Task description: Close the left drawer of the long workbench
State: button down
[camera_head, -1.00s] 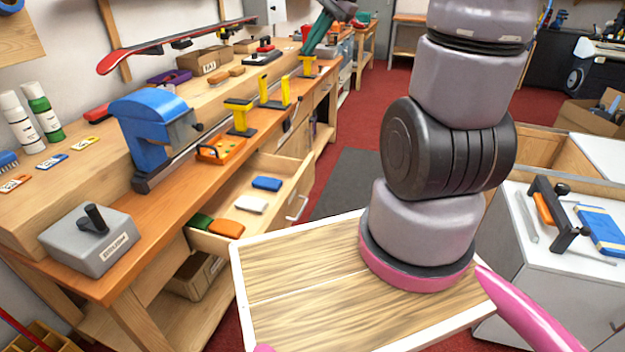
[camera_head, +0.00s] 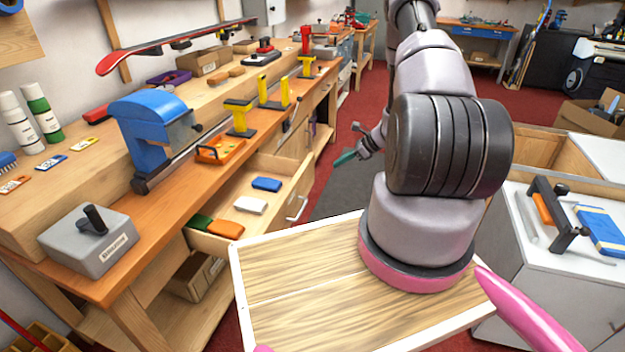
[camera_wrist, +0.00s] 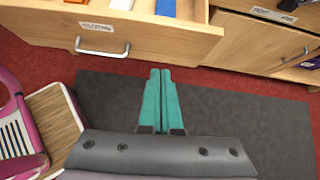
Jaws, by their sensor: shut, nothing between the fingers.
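The long workbench (camera_head: 160,225) runs along the left in the head view. Its near, left drawer (camera_head: 283,172) stands pulled out, with a metal handle (camera_head: 297,208) on its front. In it lie a blue block (camera_head: 266,184), a white block (camera_head: 250,205), an orange block (camera_head: 226,229) and a green one (camera_head: 200,223). My gripper (camera_head: 345,158) is shut and empty, its teal fingers apart from the drawer, out in front of it. In the wrist view the fingers (camera_wrist: 161,75) point toward the drawer front (camera_wrist: 160,42), with its handle (camera_wrist: 102,48) to their left.
A dark floor mat (camera_wrist: 235,115) lies below my gripper. A white cabinet (camera_head: 520,270) with tools on top stands on the right.

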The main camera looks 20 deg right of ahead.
notch_tip(320, 180, down, 3)
send_near(305, 182)
jog(key=shift+m, duration=0.4)
jog(key=x, duration=0.5)
jog(key=shift+s+d+f, duration=0.2)
jog(key=shift+d+f, duration=0.05)
jog(key=shift+f, duration=0.2)
jog(key=shift+w+a, duration=0.45)
jog(key=shift+a, duration=0.1)
jog(key=shift+a, duration=0.1)
